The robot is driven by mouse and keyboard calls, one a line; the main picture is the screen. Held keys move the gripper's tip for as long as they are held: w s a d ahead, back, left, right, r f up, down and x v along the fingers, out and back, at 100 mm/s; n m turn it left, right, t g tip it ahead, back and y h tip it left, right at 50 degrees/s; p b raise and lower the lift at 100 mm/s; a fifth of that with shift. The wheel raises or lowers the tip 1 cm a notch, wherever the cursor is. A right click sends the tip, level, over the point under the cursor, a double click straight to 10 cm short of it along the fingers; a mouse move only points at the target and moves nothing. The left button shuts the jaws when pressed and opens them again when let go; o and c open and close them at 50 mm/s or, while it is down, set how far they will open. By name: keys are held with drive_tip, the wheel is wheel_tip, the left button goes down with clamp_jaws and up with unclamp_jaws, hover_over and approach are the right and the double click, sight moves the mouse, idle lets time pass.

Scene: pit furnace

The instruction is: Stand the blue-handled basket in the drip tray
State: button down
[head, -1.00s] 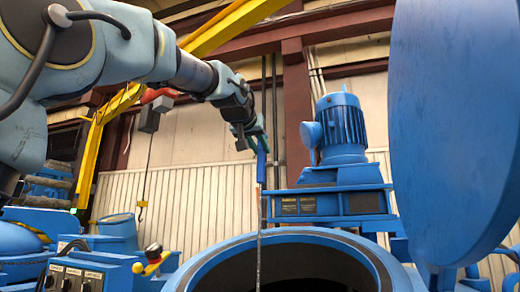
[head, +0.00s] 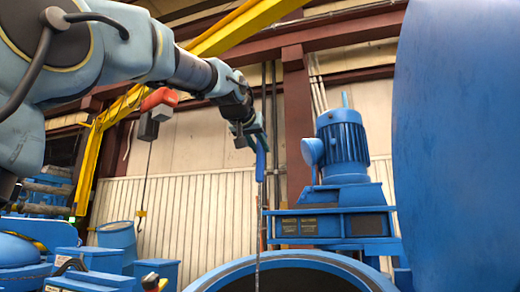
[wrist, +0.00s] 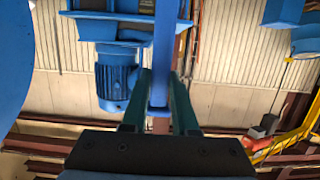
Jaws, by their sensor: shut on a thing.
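My gripper (head: 257,134) is high in front of the wall, above the round furnace opening. It is shut on the blue handle (head: 261,160), which hangs straight down with a thin dark rod (head: 257,225) below it. In the wrist view, the blue handle (wrist: 162,65) runs between the two green fingers. The rod drops past the furnace rim toward the opening. The basket's lower part is out of sight below the picture. I do not see the drip tray in any view.
The furnace's blue rim (head: 300,261) is at the bottom centre. A large blue lid (head: 455,130) stands upright at right. A blue motor (head: 342,145) on a platform stands behind the opening. A crane hook (head: 141,213) hangs at left near a blue drum (head: 117,240).

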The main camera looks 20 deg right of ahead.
drive_tip(key=f+b+v, duration=0.3)
drive_tip(key=b+v, duration=0.3)
drive_tip(key=v, duration=1)
drive_tip(key=s+a+f+b+v, duration=0.1)
drive_tip(key=f+b+v, duration=0.3)
drive_tip(key=v, duration=1.2)
drive_tip(key=s+a+f+b+v, duration=0.1)
drive_tip(key=f+b+v, duration=0.3)
drive_tip(key=v, duration=1.2)
drive_tip(key=shift+b, duration=2.3)
drive_tip(key=shift+f, duration=0.15)
